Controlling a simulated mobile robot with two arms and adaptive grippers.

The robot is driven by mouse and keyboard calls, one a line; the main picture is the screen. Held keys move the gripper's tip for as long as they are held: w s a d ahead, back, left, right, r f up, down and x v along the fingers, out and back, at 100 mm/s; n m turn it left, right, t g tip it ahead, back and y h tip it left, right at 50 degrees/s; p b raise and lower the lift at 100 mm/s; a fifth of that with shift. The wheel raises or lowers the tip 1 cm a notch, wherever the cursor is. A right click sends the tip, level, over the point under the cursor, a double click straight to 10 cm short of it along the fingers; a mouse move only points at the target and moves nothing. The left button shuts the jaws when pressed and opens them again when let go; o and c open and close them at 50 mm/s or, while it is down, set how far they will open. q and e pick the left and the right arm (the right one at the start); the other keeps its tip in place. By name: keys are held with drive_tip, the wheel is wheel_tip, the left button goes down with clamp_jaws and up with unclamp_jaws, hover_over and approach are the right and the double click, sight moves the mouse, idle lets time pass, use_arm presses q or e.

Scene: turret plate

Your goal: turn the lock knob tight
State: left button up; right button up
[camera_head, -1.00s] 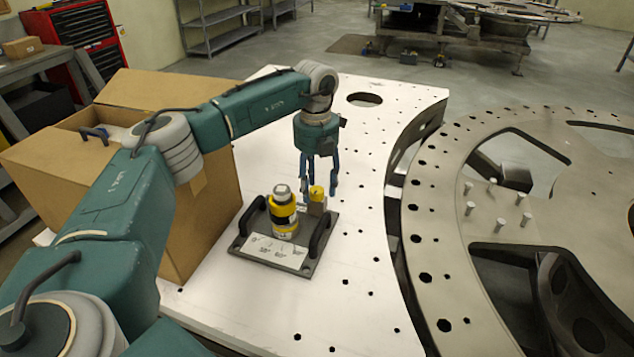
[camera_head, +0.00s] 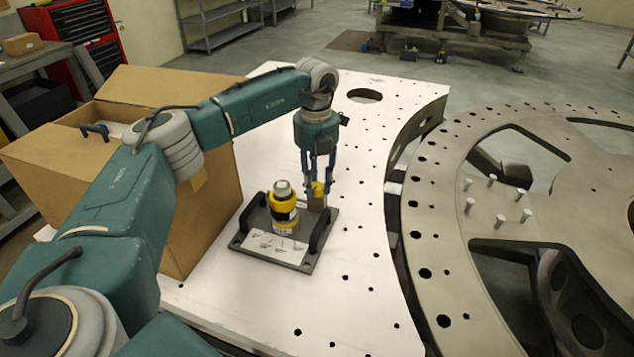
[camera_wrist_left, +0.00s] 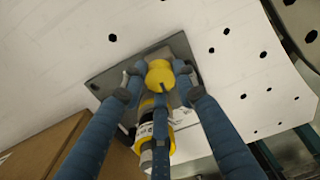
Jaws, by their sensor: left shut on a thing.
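The lock knob (camera_head: 318,188) is a small yellow knob on a post at the back right of a dark base plate (camera_head: 300,266). The base plate has two black handles and a white label, and lies on the white table plate. My left gripper (camera_head: 319,184) points down over the knob and is shut on it. In the left wrist view the knob (camera_wrist_left: 160,74) sits between the blue fingers. A yellow and black cylinder with a grey top (camera_head: 283,212) stands upright beside the knob. My right gripper is not in view.
An open cardboard box (camera_head: 215,215) stands left of the base plate, under my left arm. A large grey ring plate (camera_head: 450,250) with holes and upright pins lies to the right. The white table plate (camera_head: 365,130) is clear behind and in front.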

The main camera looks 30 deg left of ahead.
use_arm(q)
drive_tip(key=m, duration=0.8)
drive_tip(key=shift+w+r+m, duration=0.1)
drive_tip(key=shift+m, duration=0.2)
drive_tip(key=m, duration=0.4)
drive_tip(key=shift+b, duration=0.3)
drive_tip(key=shift+m, duration=2.2)
drive_tip(key=o, duration=1.1)
drive_tip(key=shift+o, duration=0.2)
